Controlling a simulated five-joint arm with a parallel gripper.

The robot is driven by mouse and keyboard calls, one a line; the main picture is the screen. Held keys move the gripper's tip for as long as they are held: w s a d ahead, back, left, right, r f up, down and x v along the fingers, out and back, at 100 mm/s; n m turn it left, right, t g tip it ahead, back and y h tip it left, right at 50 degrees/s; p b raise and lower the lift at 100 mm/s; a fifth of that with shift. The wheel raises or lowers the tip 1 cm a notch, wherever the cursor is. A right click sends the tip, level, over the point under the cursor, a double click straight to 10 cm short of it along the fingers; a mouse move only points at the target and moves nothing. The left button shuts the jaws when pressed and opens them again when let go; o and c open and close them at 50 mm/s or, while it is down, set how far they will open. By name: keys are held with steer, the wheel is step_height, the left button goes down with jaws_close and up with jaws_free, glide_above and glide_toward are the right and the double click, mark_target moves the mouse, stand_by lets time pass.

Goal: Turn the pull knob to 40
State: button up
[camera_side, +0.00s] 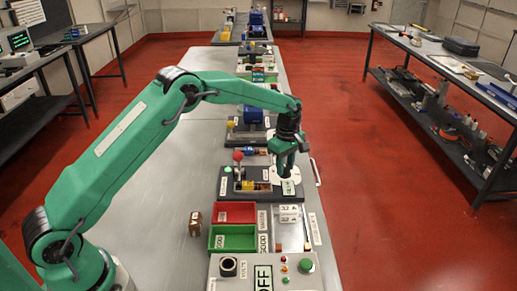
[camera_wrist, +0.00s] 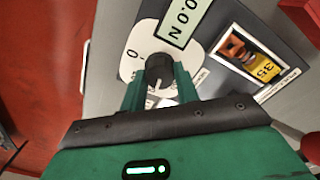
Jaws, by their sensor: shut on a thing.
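The black pull knob (camera_wrist: 159,66) sits on a white dial plate (camera_wrist: 131,56) in the wrist view. A light pointer line shows on the knob's near side. A "0" is readable on the plate; other marks are partly hidden by my fingers. My gripper (camera_wrist: 160,82) has its two green fingers shut on the knob, one on each side. A green display (camera_wrist: 180,20) beside the dial reads "0.0 N". In the side view my gripper (camera_side: 286,163) reaches down to the dial plate (camera_side: 278,177), and the knob itself is hidden.
On the same panel, a window (camera_wrist: 249,56) holds a yellow part marked 35. A red-knobbed lever (camera_side: 237,157) stands left of my gripper. Red (camera_side: 234,205) and green (camera_side: 212,238) bins and a box reading OFF (camera_side: 225,284) lie nearer the side camera.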

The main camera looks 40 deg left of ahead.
mark_target(285, 167)
steer(key=shift+a, duration=0.1)
steer(key=o, duration=0.8)
steer(key=shift+r, duration=0.1)
steer(key=shift+r, duration=1.65)
